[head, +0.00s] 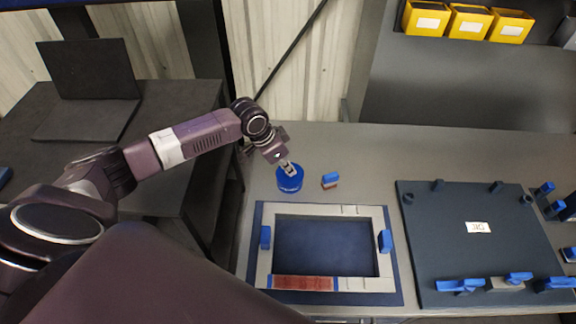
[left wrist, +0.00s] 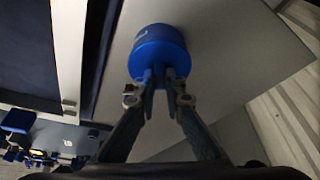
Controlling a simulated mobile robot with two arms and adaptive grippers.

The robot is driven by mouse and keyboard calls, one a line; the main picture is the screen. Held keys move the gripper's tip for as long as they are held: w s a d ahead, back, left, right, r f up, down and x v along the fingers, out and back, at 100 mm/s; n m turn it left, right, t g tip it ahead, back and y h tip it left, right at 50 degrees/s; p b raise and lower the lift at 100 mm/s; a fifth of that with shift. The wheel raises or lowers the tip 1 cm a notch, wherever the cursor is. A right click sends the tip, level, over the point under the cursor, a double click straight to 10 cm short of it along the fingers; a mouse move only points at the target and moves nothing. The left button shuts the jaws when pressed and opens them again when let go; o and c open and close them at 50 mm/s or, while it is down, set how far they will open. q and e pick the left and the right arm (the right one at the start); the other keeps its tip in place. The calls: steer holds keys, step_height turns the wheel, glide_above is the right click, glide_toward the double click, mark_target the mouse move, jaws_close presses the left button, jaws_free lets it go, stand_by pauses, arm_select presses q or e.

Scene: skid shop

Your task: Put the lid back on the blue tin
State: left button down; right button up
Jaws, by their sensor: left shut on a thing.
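The blue tin (head: 290,184) stands on the grey bench behind the framed panel, with a pale label on its side. My left gripper (head: 289,169) is directly above it, pointing down, and is shut on the blue lid at the tin's top. In the left wrist view the fingertips (left wrist: 160,80) close at the lid's middle, and the blue tin (left wrist: 156,36) shows beyond them. Lid and tin look in line and very close; I cannot tell whether the lid is fully seated. My right gripper is not in view.
A small blue and reddish block (head: 330,181) stands just right of the tin. A pale frame (head: 350,211) with blue clamps lies in front. A dark jig board (head: 475,260) is at right, yellow bins (head: 468,22) at the back. The bench behind the jig board is clear.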

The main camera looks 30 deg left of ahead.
arm_select(q)
steer(key=c, duration=1.9)
jaws_free()
steer(key=shift+c, duration=0.2)
steer(key=shift+o, duration=0.6)
steer(key=o, duration=0.4)
steer(key=shift+c, duration=0.2)
steer(key=shift+r+p, duration=3.5)
steer(key=shift+p, duration=0.3)
steer(key=shift+c, duration=0.2)
